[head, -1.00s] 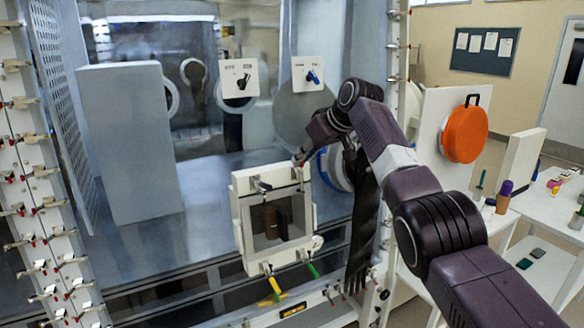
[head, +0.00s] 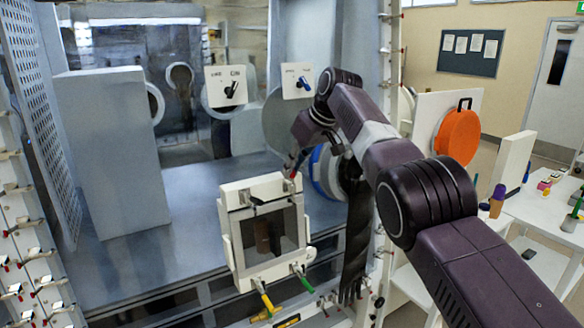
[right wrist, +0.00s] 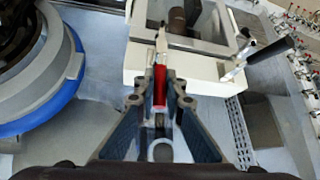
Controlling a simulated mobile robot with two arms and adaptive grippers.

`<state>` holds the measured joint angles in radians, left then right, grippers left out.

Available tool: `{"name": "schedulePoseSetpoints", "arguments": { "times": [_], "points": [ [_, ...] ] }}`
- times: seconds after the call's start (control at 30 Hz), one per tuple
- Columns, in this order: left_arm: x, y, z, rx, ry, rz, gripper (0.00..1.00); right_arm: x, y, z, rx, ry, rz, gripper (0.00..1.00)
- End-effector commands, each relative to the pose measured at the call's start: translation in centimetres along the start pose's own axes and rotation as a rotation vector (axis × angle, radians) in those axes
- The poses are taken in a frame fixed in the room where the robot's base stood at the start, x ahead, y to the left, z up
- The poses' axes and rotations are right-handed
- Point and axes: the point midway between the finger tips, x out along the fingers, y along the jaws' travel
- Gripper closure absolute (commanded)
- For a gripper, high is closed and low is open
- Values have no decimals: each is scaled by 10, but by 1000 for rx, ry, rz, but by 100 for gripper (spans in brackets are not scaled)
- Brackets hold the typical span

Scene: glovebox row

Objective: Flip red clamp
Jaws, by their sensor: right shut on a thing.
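The red clamp (right wrist: 160,85) is a small red-handled lever with a metal tip, on the top right corner of a white framed box (head: 231,250). It shows as a small red spot in the head view (head: 293,174). My right gripper (right wrist: 160,100) is shut on the red handle, with one finger on each side. In the head view the right gripper (head: 293,163) reaches down to that corner, and its fingertips are small. My left gripper is not in view.
A black-handled clamp (right wrist: 270,55) is on the same box. Yellow (head: 266,301) and green (head: 305,284) handles stick out below it. A black glove (head: 357,230) hangs to the right, beside a blue-rimmed ring (head: 318,170). A tall grey block (head: 110,150) stands at left.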

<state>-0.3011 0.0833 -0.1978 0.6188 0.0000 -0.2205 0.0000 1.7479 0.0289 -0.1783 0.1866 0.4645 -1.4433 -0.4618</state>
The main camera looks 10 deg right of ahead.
Motion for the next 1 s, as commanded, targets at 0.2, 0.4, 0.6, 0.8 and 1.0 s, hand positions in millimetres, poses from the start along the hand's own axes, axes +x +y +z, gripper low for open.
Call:
{"name": "schedulePoseSetpoints", "arguments": {
  "times": [0.2, 0.4, 0.6, 0.8, 1.0],
  "points": [
    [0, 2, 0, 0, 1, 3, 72, 0, 0, 1, 0, -2, 0, 100],
    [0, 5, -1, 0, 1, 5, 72, 0, 0, 0, 0, -2, 0, 72],
    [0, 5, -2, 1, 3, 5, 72, 0, 0, 0, 0, -1, 0, 72],
    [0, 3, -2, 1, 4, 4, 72, -5, 0, -1, -1, 1, 0, 72],
    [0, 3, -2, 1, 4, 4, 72, -22, 0, -1, -1, 2, 0, 72]
  ]
}}
